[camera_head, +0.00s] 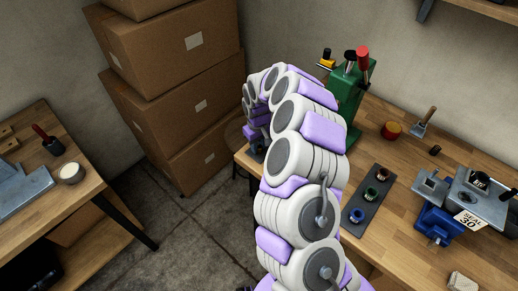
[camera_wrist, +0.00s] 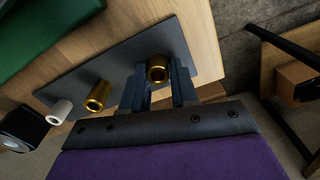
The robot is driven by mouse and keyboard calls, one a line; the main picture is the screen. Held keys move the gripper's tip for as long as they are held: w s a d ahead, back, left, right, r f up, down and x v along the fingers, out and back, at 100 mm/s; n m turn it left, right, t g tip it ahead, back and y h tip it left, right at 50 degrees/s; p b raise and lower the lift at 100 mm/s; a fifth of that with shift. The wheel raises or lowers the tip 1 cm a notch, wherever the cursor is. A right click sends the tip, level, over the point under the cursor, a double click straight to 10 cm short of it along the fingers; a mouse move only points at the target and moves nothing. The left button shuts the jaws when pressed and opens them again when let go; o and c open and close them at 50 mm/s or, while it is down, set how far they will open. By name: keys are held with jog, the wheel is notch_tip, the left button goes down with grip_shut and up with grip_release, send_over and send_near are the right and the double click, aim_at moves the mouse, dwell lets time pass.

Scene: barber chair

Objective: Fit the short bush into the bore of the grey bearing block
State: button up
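In the wrist view a short brass bush (camera_wrist: 158,70) stands upright on a dark grey strip (camera_wrist: 122,62), with its open bore facing up. My gripper (camera_wrist: 159,76) has one finger on each side of it. The bush fills most of the gap, but I cannot tell whether the fingers touch it.
A longer brass bush (camera_wrist: 98,95) and a white bush (camera_wrist: 60,112) are left of the gripper. A green press (camera_head: 347,95) stands at the bench's back. A dark strip with coloured rings (camera_head: 368,195) lies right of my arm. Cardboard boxes (camera_head: 180,75) are stacked behind.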

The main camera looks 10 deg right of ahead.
jog(key=shift+a, duration=0.3)
jog(key=c, duration=0.3)
jog(key=shift+d, duration=0.15)
jog(key=shift+c, duration=0.7)
jog(key=shift+d, duration=0.6)
grip_shut()
